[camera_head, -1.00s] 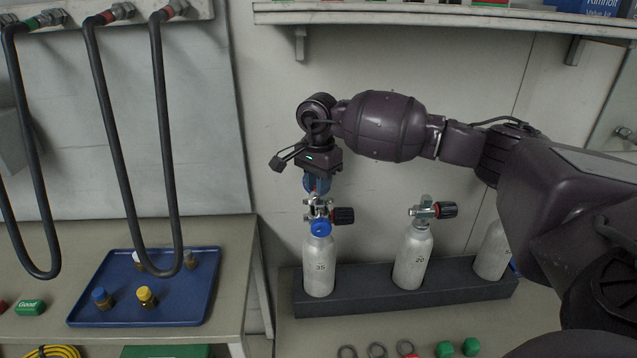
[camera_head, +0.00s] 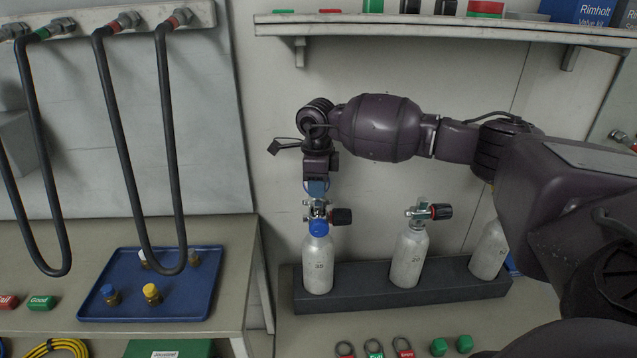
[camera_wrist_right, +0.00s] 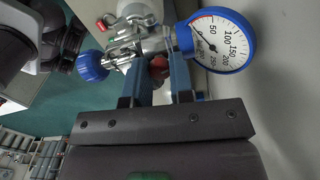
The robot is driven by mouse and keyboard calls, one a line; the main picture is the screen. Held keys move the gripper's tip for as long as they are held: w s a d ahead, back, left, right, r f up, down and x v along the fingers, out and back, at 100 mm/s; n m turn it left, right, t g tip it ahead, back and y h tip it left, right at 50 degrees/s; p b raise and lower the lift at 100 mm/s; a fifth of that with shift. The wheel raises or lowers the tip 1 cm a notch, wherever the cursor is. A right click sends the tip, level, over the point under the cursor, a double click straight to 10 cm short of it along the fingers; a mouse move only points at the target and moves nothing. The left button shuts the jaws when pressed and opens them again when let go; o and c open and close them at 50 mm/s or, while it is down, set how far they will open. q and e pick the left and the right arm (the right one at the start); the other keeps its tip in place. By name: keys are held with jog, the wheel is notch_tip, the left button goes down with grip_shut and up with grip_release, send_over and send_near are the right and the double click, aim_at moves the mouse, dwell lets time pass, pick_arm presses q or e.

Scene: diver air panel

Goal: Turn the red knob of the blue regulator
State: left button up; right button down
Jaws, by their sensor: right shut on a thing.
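The blue regulator (camera_head: 318,228) sits on the valve of the left grey cylinder (camera_head: 318,265) in the rack, marked 35. In the right wrist view its blue-rimmed gauge (camera_wrist_right: 220,41) is at the right and its blue handwheel (camera_wrist_right: 92,66) at the left. The red knob (camera_wrist_right: 159,66) shows between the blue fingers of my right gripper (camera_wrist_right: 160,82), which is shut on it. In the head view my right gripper (camera_head: 317,190) points down from above the regulator and hides the knob. My left gripper is not in view.
A black rack (camera_head: 400,289) holds the cylinders; the middle one (camera_head: 409,258) stands right of the held regulator. A black valve handwheel (camera_head: 342,216) is close to my gripper. A shelf (camera_head: 430,28) runs above my arm. A blue tray (camera_head: 190,306) lies on the left bench.

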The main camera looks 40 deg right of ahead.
jog(key=shift+m+p, duration=0.4)
jog(key=shift+m, duration=1)
jog(key=c, duration=1)
grip_release()
jog(key=shift+r, duration=0.1)
notch_tip(320, 180, up, 11)
jog(key=shift+f, duration=0.15)
jog(key=shift+f, duration=0.1)
